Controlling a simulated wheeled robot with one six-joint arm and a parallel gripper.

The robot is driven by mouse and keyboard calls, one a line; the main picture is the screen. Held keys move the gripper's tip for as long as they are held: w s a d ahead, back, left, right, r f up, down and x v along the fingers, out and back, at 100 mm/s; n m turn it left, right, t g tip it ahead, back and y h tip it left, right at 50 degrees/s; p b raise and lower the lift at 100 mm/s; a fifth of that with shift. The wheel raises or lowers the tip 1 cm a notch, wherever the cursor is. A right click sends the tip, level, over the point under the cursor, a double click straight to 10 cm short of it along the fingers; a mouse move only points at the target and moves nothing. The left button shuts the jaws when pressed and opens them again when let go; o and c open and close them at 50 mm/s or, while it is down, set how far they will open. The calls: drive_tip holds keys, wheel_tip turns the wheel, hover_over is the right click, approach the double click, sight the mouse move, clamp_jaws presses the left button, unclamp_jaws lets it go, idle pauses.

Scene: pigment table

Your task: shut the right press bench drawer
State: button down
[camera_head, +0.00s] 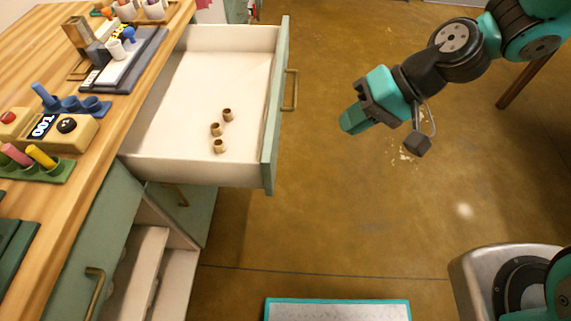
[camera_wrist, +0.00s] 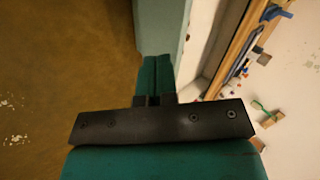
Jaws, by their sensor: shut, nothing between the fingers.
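The press bench drawer (camera_head: 222,88) is pulled far out from the wooden bench. Its green front panel (camera_head: 275,115) carries a brass handle (camera_head: 290,90) and faces right. Several small brown cylinders lie inside it. My gripper (camera_head: 350,122) is to the right of the panel, apart from it in the head view, with its fingers shut and empty. In the wrist view my shut fingers (camera_wrist: 156,75) point toward a pale green panel (camera_wrist: 160,28), and the handle cannot be made out there.
The bench top (camera_head: 110,125) holds a timer box (camera_head: 45,128), racks and a tray. Below, a green cabinet door with a brass handle (camera_head: 94,290) and open pale shelves show. A teal-edged mat (camera_head: 337,309) lies on the floor.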

wheel_tip(320, 180, down, 9)
drive_tip(key=w+m+y+b, duration=0.1)
drive_tip(key=w+m, duration=0.1)
drive_tip(key=m, duration=0.1)
drive_tip(key=w+a+r+x, duration=0.1)
drive_tip(key=a+r+x, duration=0.1)
drive_tip(key=x, duration=1.1)
drive_tip(key=shift+w+f+t, duration=0.2)
drive_tip(key=shift+t, duration=0.2)
drive_tip(key=shift+a, duration=0.2)
